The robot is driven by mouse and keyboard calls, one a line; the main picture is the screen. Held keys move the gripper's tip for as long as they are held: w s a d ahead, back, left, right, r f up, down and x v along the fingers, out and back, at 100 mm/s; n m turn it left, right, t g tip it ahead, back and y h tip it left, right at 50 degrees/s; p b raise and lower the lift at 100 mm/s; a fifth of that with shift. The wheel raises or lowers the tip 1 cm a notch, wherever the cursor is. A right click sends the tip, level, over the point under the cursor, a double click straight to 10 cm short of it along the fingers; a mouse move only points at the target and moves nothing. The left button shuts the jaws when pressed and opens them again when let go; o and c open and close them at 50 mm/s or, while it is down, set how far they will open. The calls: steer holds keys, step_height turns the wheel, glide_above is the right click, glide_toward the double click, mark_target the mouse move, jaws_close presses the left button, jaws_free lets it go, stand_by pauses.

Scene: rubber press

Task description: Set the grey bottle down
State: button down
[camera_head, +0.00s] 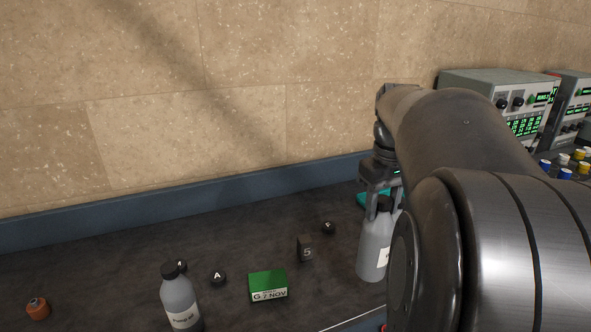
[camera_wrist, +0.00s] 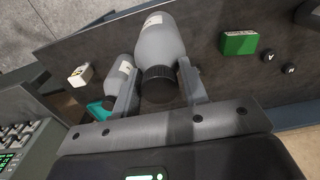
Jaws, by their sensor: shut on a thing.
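A grey bottle with a black cap (camera_head: 372,250) hangs upright below my gripper (camera_head: 384,208). My gripper is shut on it near the cap and neck. In the wrist view the bottle (camera_wrist: 162,45) lies between my two fingers (camera_wrist: 158,88), its black cap toward the camera. The head view does not clearly show whether its base touches the dark bench top (camera_head: 120,265). My arm covers part of its right side.
A second grey bottle (camera_head: 181,300) stands at the front left. Another bottle (camera_wrist: 120,72) is close beside the held one in the wrist view. A green box (camera_head: 268,285), a dark cube (camera_head: 305,249) and black knobs (camera_head: 218,277) lie left of my gripper. Instruments (camera_head: 500,95) stand right.

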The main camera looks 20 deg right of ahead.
steer(key=w+a+f, duration=0.4)
steer(key=w+a, duration=0.3)
steer(key=w, duration=0.3)
steer(key=w+a+f, duration=0.4)
steer(key=w+a, duration=0.4)
steer(key=w, duration=0.2)
steer(key=shift+w+a+f, duration=0.2)
steer(key=shift+w+a, duration=0.05)
steer(key=shift+a, duration=0.05)
steer(key=s+a+r+n, duration=0.5)
steer(key=a+r+n, duration=0.4)
steer(key=a, duration=0.4)
steer(key=w+a+f, duration=0.2)
steer(key=a+f, duration=0.9)
steer(key=a, duration=0.1)
steer(key=shift+f, duration=0.2)
